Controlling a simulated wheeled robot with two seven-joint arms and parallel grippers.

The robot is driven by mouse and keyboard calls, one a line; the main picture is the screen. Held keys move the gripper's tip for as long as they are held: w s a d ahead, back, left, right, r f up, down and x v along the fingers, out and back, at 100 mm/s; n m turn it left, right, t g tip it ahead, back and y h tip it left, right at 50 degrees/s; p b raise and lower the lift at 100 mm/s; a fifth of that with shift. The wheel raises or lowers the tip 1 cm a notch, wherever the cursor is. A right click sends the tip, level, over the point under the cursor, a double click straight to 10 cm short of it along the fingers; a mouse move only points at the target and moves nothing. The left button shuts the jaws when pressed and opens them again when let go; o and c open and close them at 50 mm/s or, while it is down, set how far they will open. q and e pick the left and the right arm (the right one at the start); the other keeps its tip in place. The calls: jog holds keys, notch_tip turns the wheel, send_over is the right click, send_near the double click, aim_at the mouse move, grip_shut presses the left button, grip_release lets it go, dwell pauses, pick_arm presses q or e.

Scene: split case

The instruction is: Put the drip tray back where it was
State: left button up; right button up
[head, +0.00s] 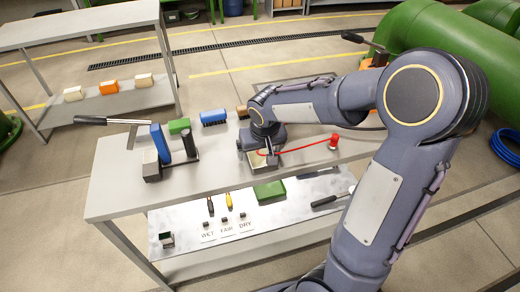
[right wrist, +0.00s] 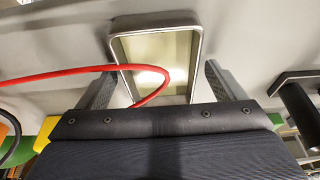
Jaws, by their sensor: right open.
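A shallow rectangular tray (right wrist: 198,52) with a metal rim and a pale inside, which looks like the drip tray, lies ahead of my right gripper (right wrist: 166,88) in the right wrist view. The gripper is open, one finger on each side of the tray's near part; I cannot tell whether they touch it. In the head view my right gripper (head: 262,157) is low over the grey bench top and mostly hides the tray (head: 258,161). A red hose (right wrist: 60,73) curves across the tray in the right wrist view. My left gripper is not in view.
The bench (head: 115,190) also holds a blue block (head: 160,143), a dark upright post (head: 189,143), a green block (head: 179,126) and a red-capped piece (head: 333,142). The bench's front left is clear.

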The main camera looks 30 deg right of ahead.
jog(key=shift+r, duration=0.45)
jog(key=d+p+v, duration=0.1)
jog(key=p+v, duration=0.1)
jog(key=v, duration=0.9)
jog(key=s+a+f+t+y, duration=0.1)
jog(key=s+a+y, duration=0.1)
jog(key=s, duration=0.7)
jog(key=s+a+f+n+t+y, duration=0.1)
jog(key=s+a+f+y, duration=0.1)
jog(key=s+a, duration=0.3)
jog(key=s, duration=0.4)
jog(key=shift+s+a+y, duration=0.25)
jog(key=shift+s+y, duration=0.05)
jog(key=shift+s, duration=0.05)
notch_tip(320, 180, up, 8)
jog(key=p, duration=0.7)
jog(key=shift+f, duration=0.2)
